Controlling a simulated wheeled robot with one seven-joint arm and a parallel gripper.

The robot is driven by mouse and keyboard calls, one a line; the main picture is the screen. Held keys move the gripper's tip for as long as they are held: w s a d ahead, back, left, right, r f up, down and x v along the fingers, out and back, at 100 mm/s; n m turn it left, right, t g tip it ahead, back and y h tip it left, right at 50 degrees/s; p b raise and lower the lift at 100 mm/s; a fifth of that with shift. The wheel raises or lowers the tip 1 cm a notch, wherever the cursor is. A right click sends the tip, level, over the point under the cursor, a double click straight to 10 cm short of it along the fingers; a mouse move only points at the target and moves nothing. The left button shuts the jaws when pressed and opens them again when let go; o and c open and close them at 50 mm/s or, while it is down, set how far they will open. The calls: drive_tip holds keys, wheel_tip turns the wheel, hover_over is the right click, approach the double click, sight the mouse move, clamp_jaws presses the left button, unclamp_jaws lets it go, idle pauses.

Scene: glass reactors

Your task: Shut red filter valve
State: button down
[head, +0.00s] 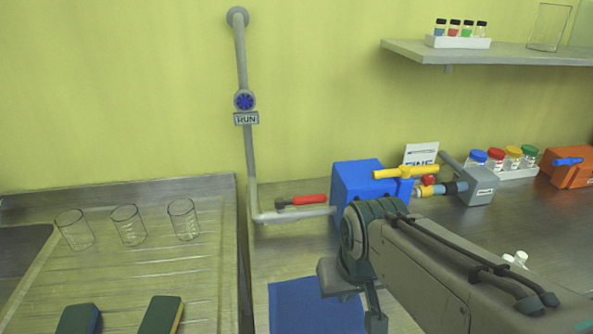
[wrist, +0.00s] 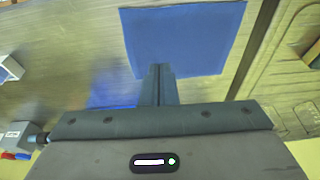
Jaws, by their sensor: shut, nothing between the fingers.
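A red lever handle (head: 309,199) lies along the grey pipe (head: 290,214) that runs into the left side of a blue box (head: 360,186). A smaller red knob (head: 428,180) sits below the yellow lever (head: 405,172) on the box's right. I cannot tell from a label which of the two is the filter valve. My gripper (head: 375,318) is in front of the blue box, below and right of the red lever, and touches neither red part. In the wrist view my gripper's fingers (wrist: 160,72) are together and empty, pointing toward a blue mat (wrist: 185,35).
The blue mat (head: 312,306) lies on the bench below the pipe. Several glasses and two sponges (head: 160,314) are on the drainboard (head: 150,270) at left. A grey box (head: 480,186), lidded jars and an orange box (head: 570,168) stand at right. A shelf (head: 500,52) hangs above.

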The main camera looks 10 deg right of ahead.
wheel_tip(320, 180, up, 7)
drive_tip(key=p, duration=0.4)
hover_over(301, 200)
drive_tip(key=w+d, duration=0.3)
drive_tip(key=w, duration=0.1)
drive_tip(key=shift+s+a+t, duration=0.1)
drive_tip(key=shift+a+t, duration=0.1)
drive_tip(key=shift+t, duration=0.1)
drive_tip(key=shift+f, duration=0.1)
wheel_tip(301, 200, down, 9)
drive_tip(key=p, duration=0.2)
drive_tip(key=shift+s, duration=0.45)
